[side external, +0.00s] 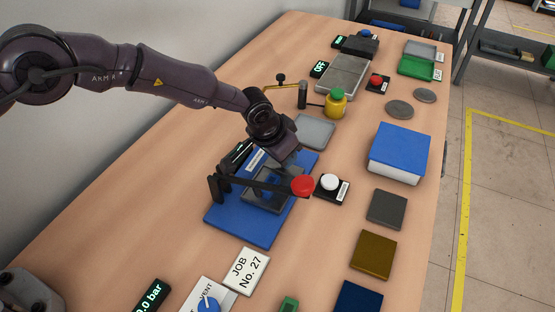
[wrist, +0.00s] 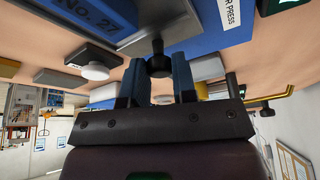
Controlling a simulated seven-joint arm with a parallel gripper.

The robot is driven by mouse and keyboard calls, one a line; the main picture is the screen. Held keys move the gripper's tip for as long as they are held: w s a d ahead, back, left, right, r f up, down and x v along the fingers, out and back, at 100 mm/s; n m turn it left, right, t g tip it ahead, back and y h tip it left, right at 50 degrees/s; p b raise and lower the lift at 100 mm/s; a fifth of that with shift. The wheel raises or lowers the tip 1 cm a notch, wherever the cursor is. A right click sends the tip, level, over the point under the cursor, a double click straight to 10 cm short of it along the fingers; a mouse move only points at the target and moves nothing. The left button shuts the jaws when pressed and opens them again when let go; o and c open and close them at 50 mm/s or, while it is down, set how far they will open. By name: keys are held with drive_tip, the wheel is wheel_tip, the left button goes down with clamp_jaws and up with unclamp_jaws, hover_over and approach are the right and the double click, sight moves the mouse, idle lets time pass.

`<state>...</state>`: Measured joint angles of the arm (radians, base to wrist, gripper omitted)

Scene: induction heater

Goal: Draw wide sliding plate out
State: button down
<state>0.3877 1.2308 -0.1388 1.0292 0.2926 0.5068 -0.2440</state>
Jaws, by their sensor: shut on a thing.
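A blue press base (side external: 228,226) lies on the table with a dark grey plate (side external: 262,203) on top, which looks like the wide sliding plate. A black lever with a red ball (side external: 302,186) crosses above it. In the wrist view, the two blue-grey fingers of my gripper (wrist: 158,68) are shut on a black round knob (wrist: 158,65) on a short stem.
A white push button (side external: 330,182) stands right of the lever. A "JOB No. 27" card (side external: 246,270) lies in front. A blue-topped box (side external: 400,150) and several flat blocks stand to the right.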

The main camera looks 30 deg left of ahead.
sight(268, 175)
drive_tip(key=shift+w, duration=0.75)
drive_tip(key=c, duration=0.9)
unclamp_jaws()
drive_tip(key=v, duration=1.3)
drive_tip(key=shift+s, duration=0.1)
drive_tip(key=shift+c, duration=0.3)
